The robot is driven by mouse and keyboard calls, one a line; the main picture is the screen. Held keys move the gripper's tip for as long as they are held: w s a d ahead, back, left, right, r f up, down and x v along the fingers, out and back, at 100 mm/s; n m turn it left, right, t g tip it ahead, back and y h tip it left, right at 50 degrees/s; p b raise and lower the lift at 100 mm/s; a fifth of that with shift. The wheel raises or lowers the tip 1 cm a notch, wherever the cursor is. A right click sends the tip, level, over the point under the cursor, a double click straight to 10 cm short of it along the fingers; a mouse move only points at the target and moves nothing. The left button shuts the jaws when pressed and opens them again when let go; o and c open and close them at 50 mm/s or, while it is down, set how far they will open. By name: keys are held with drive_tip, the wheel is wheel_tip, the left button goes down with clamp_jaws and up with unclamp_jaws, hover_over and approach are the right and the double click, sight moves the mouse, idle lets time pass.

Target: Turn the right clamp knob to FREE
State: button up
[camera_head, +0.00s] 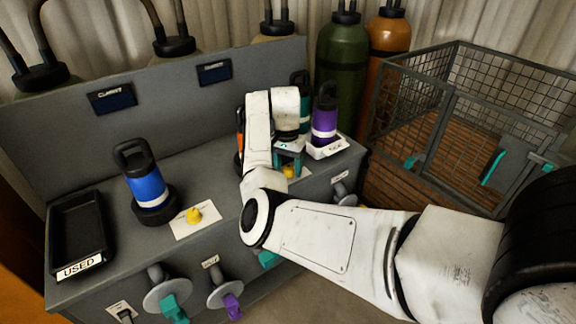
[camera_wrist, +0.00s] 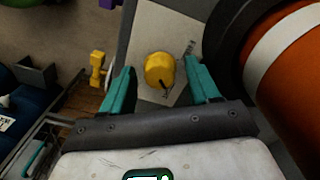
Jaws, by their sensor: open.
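The right clamp knob (camera_wrist: 160,70) is yellow and round, on a white label plate (camera_wrist: 152,25). A dark pointer mark shows on its lower edge in the wrist view; the plate's lettering is too small to read. My gripper (camera_wrist: 160,80) is open, with one teal finger on each side of the knob; I cannot tell whether they touch it. In the head view my gripper (camera_head: 288,158) hangs over the right side of the bench, and only a bit of the right knob (camera_head: 289,171) shows beneath it. The left yellow knob (camera_head: 193,214) is in full view.
An orange cylinder (camera_wrist: 292,75) in a black base stands close right of my gripper in the wrist view. A blue cylinder (camera_head: 147,186), a purple cylinder (camera_head: 324,115) and a black USED tray (camera_head: 80,235) are on the bench. A wire cage (camera_head: 470,120) stands at right.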

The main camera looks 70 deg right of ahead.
drive_tip(key=c, duration=1)
drive_tip(key=shift+c, duration=0.2)
